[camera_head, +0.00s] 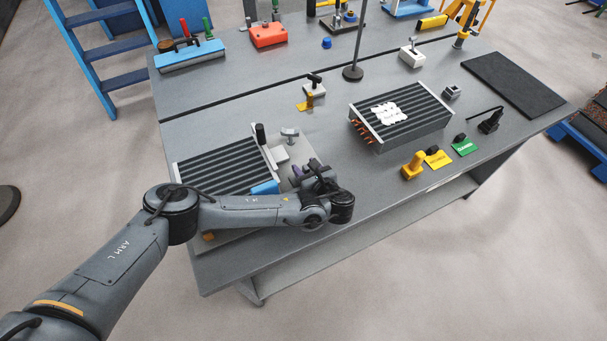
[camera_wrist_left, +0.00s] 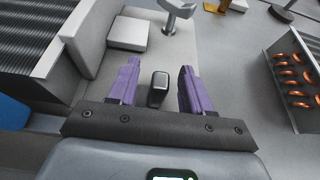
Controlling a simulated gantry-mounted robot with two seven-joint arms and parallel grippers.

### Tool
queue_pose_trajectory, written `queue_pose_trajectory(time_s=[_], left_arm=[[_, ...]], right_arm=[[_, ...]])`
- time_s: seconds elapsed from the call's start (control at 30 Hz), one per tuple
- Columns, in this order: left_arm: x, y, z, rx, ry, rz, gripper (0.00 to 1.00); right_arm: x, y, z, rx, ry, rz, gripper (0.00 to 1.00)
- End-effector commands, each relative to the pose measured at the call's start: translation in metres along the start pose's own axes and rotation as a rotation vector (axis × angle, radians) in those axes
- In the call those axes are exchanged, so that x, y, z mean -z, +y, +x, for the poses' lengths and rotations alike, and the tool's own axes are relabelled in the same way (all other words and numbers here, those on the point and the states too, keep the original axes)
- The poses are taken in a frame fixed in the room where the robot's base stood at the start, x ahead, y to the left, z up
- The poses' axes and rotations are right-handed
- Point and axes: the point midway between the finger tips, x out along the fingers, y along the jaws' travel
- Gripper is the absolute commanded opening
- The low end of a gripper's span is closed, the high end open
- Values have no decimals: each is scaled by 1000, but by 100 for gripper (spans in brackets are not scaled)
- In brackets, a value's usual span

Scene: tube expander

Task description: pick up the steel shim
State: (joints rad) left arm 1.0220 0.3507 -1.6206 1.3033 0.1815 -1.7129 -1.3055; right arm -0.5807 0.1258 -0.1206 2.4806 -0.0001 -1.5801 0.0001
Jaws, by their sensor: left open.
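My left gripper (camera_head: 297,171) is over the grey fixture plate at the front of the bench. In the left wrist view its purple fingers (camera_wrist_left: 157,86) are apart. A small upright dark block with a bright metal rim (camera_wrist_left: 158,88), which may be the steel shim, shows between them, with gaps on both sides. I cannot tell its height relative to the fingertips. In the head view the gripper and wrist hide it. A flat pale grey block (camera_wrist_left: 127,34) lies farther back on the plate, beside the finned core. My right gripper is not in view.
A finned core (camera_head: 220,165) lies left of the gripper, with a blue block (camera_head: 265,188) near its corner. A steel T-shaped post (camera_head: 289,134) stands just behind. A second finned core (camera_head: 402,112) with copper tube ends is to the right. The bench between is mostly clear.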

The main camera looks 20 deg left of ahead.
Motion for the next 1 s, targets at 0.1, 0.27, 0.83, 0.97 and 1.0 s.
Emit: queue_pose_trajectory(time_s=[0.1, 0.27, 0.83, 0.97, 1.0], left_arm=[[0, 0, 2, 0, 0, 0, 49], [0, 0, 1, 0, 0, 0, 44], [0, 0, 1, 0, 0, 0, 0], [-3, 0, 0, 0, 1, -1, 0], [-5, 0, -1, 0, 1, -1, 0]], right_arm=[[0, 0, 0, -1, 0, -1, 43], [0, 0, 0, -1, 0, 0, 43], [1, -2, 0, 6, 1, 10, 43], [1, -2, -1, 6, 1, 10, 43], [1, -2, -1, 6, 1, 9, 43]])
